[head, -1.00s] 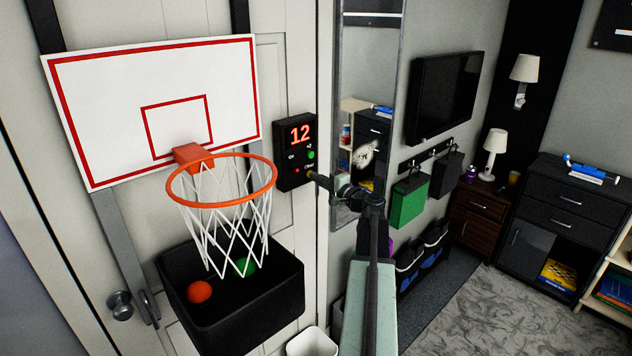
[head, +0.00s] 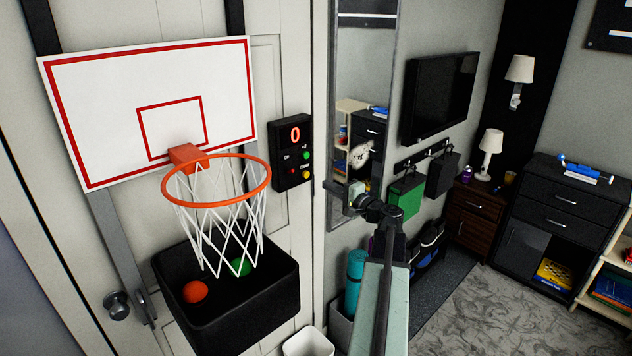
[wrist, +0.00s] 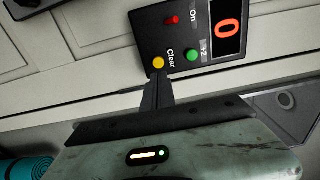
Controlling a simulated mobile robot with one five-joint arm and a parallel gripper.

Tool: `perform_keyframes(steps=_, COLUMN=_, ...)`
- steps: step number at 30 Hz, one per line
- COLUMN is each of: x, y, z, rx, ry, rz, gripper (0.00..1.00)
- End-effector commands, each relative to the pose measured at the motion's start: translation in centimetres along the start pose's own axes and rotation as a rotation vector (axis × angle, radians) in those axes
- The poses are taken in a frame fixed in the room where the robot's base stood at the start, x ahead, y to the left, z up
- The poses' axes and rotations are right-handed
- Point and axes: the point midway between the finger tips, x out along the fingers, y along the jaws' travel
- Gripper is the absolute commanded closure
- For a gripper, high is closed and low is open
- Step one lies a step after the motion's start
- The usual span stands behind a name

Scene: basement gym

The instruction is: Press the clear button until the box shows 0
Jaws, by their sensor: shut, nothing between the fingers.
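The black score box (head: 291,153) hangs on the door right of the hoop and shows a red 0. In the wrist view the box (wrist: 180,42) also shows 0 on its display (wrist: 228,27). The yellow button labelled Clear (wrist: 158,63) is at its lower corner there, near a green +2 button (wrist: 193,55) and a red On button (wrist: 173,20). My gripper (head: 327,185) is shut and empty, to the right of the box and apart from it. In the wrist view its fingertips (wrist: 157,82) point toward the Clear button.
The hoop (head: 217,181) and its backboard (head: 150,110) are left of the box. A black bin (head: 225,318) with an orange and a green ball is below. A tall mirror (head: 348,90) stands behind my gripper. A teal roll (head: 355,280) is below right.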

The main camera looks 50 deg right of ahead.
Motion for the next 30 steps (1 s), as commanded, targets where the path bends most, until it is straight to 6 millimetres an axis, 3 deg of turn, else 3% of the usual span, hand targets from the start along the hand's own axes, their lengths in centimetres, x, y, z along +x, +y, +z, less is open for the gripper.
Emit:
perform_keyframes(steps=3, x=-2.6, y=0.0, z=0.1, rx=0.000, ry=0.003, rz=0.000, gripper=1.00)
perform_keyframes(steps=9, x=-4.4, y=0.0, z=0.1, rx=0.000, ry=0.000, rz=0.000, gripper=1.00)
perform_keyframes(steps=30, x=-4.5, y=0.0, z=0.1, rx=0.000, ry=-0.002, rz=0.000, gripper=1.00)
